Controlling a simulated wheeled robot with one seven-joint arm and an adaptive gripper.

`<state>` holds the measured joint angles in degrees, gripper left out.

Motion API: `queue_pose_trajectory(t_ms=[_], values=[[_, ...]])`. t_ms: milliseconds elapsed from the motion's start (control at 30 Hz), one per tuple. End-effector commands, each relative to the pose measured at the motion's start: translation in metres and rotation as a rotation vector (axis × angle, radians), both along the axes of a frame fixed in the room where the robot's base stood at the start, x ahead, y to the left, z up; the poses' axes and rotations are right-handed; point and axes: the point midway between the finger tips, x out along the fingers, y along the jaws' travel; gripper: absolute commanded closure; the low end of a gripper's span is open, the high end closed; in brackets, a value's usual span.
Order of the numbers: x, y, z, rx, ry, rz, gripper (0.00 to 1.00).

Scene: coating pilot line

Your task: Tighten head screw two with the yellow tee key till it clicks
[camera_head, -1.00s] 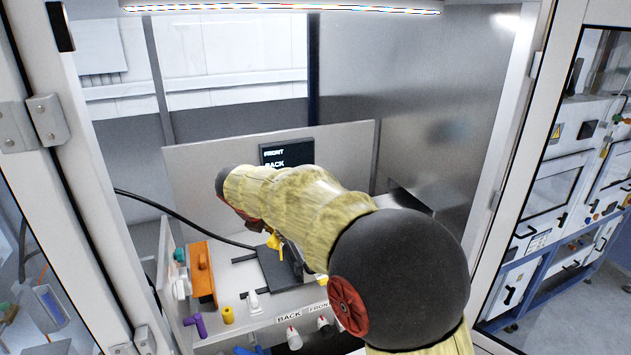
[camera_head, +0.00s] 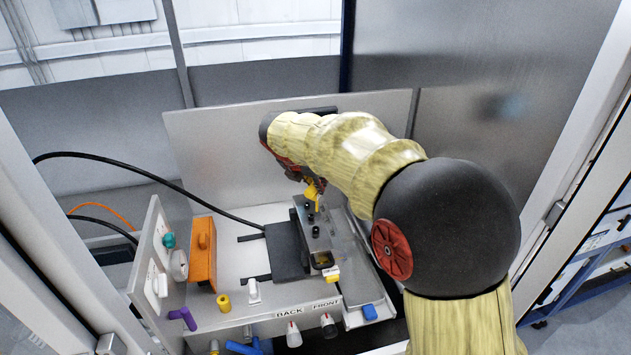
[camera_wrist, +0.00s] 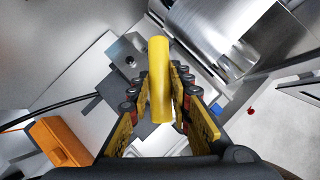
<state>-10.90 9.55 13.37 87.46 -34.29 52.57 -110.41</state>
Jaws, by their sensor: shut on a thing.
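My gripper (camera_head: 308,181) is shut on the yellow tee key (camera_wrist: 159,75); in the wrist view the key's thick yellow bar stands between the padded fingers (camera_wrist: 160,100). In the head view the yellow tee key (camera_head: 312,191) is at the far end of a grey metal head (camera_head: 322,241). Dark screws (camera_head: 315,232) stand in a row along this head, nearer to me than the key. I cannot tell which one is screw two.
A dark plate (camera_head: 287,252) lies left of the head. An orange block (camera_head: 203,262), a yellow cylinder (camera_head: 224,303) and a purple piece (camera_head: 183,317) stand to the left. Knobs labelled BACK and FRONT (camera_head: 327,320) are at the front edge. A panel (camera_head: 215,140) closes the back.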

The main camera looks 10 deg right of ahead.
Motion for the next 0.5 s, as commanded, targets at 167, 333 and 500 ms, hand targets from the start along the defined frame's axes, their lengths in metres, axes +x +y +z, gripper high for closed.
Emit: queue_pose_trajectory(t_ms=[167, 333, 500], values=[[0.0, 0.001, -0.004, 0.001, -0.001, 0.0, 1.0], [-0.001, 0.001, -0.018, 0.0, 0.0, -0.001, 1.0], [0.0, 0.001, -0.033, 0.0, 0.0, 0.0, 1.0]])
